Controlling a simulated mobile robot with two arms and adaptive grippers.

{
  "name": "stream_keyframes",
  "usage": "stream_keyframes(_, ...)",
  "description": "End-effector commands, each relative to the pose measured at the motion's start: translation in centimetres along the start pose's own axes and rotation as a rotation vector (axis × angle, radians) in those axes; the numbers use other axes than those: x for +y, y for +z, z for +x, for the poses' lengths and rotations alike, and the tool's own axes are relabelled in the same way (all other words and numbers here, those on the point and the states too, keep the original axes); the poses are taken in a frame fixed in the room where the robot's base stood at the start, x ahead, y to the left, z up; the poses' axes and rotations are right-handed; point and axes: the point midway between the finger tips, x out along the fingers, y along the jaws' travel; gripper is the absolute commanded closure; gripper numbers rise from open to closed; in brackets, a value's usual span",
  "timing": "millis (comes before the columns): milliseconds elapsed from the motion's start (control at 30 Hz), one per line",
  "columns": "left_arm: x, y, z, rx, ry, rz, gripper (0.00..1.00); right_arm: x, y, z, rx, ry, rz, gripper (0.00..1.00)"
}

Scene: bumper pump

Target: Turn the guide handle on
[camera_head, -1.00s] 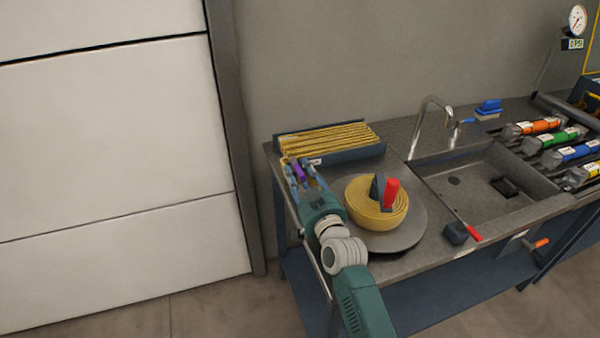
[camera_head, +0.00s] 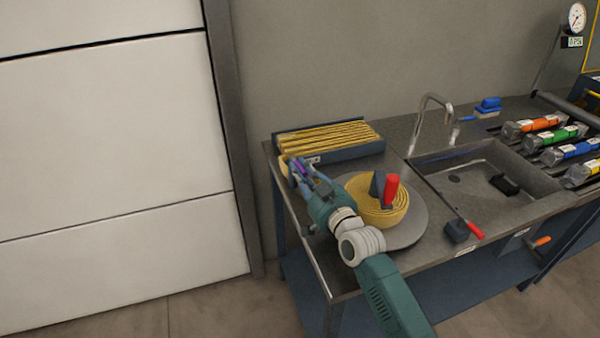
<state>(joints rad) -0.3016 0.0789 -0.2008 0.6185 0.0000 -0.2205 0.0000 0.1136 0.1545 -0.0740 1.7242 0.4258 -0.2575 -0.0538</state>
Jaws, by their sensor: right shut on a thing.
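My right gripper (camera_head: 297,167) is at the left end of the bench, beside the front left corner of the hose tray. It is shut on a small purple piece, probably the guide handle (camera_head: 296,163), mostly hidden between the fingers. A yellow bit (camera_head: 283,165) shows just left of the fingers. My right forearm comes in from the bottom and passes over the bench's front left part. My left gripper is not in view.
A coiled yellow hose (camera_head: 373,211) with a red handle (camera_head: 390,190) sits on a round grey plate (camera_head: 418,225) close right of my wrist. A folded-hose tray (camera_head: 345,153) stands behind. The sink (camera_head: 478,205), a red-tipped lever (camera_head: 475,232) and a gauge (camera_head: 576,17) are further right.

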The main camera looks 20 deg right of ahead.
Motion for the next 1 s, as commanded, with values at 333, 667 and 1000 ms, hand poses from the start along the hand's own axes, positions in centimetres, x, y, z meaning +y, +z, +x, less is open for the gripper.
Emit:
stream_keyframes(333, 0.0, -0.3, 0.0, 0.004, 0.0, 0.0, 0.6, 0.1, 0.2, 0.0, -0.007, -0.002, 0.0, 0.78)
stream_keyframes(667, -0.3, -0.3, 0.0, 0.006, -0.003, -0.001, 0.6, 0.0, 0.1, -0.1, -0.005, -0.002, 0.0, 0.68)
stream_keyframes(1000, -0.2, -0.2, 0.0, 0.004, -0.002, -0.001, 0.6, 0.1, 0.3, -4.8, -0.008, -0.001, -0.001, 0.68)
